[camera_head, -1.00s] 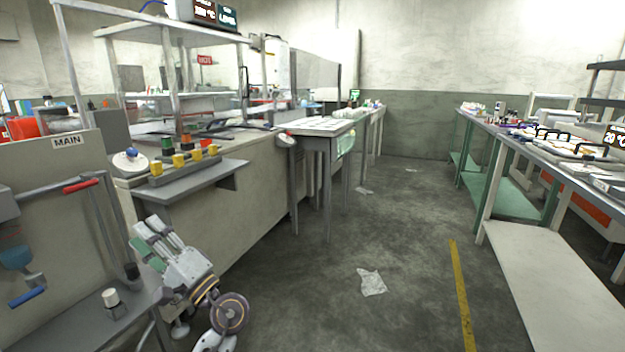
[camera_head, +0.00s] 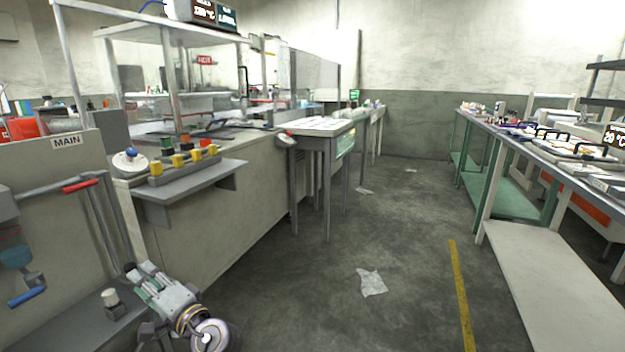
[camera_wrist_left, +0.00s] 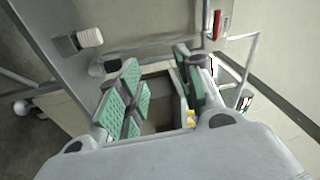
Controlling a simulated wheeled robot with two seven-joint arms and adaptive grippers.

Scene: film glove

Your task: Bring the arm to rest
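My left gripper (camera_head: 140,277) is low at the left of the head view, beside the lower grey shelf of the panel marked MAIN. Its arm comes up from the bottom edge. In the left wrist view my left gripper (camera_wrist_left: 160,85) has its green-padded fingers spread apart, with nothing between them. My right gripper is in neither view.
The MAIN panel (camera_head: 50,165) carries a red-handled lever (camera_head: 80,185) and a blue handle (camera_head: 26,297). A white knob (camera_head: 110,297) stands on the lower shelf near the gripper. A ledge with yellow knobs (camera_head: 190,181) juts out above. The aisle floor (camera_head: 320,290) is mostly clear.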

